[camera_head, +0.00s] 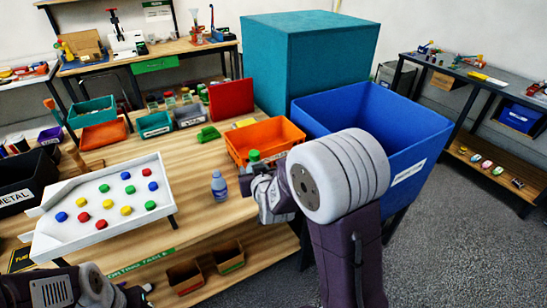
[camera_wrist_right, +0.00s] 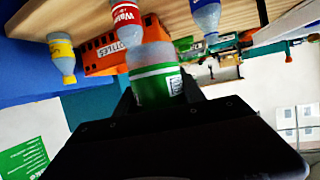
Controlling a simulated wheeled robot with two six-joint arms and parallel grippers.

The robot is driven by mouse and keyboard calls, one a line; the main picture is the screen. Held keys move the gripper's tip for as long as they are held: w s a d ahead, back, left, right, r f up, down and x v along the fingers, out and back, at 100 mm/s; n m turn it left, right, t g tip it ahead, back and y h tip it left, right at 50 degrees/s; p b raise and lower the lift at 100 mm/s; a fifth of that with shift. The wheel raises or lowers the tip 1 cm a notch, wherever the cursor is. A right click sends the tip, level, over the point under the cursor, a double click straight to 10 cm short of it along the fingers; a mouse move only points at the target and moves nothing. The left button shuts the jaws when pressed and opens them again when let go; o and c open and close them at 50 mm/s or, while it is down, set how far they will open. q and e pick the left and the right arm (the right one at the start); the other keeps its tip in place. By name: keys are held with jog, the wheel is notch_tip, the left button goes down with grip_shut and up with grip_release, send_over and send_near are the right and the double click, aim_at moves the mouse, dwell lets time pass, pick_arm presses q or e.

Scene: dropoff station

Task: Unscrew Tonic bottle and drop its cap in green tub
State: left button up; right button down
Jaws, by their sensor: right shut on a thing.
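My right gripper (camera_head: 256,180) is shut on a clear bottle with a green label (camera_wrist_right: 155,78), held above the table by the orange crate. A green cap (camera_head: 254,155) shows above the gripper in the head view. I cannot read the name on its label. Teal-green tubs stand at the table's back left, one small (camera_head: 155,124) and one farther left (camera_head: 92,110). My left gripper (camera_head: 138,296) is low at the bottom left, partly out of clear view; its opening is unclear.
A bottle with a blue cap (camera_head: 219,186) stands on the table left of my right gripper. An orange crate (camera_head: 240,155) and a big blue bin (camera_head: 410,150) are beside it. A white tray (camera_head: 75,240) holds coloured caps. Bare wood lies between.

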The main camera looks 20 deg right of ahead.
jog(key=a+f+n+y, duration=0.1)
jog(key=a+f+y, duration=0.1)
jog(key=a, duration=0.6)
jog(key=a+f+n+y, duration=0.2)
jog(key=a+f, duration=0.2)
jog(key=a, duration=0.4)
jog(key=shift+w+a+f, duration=0.15)
jog(key=shift+w+a, duration=0.05)
jog(key=shift+a, duration=0.15)
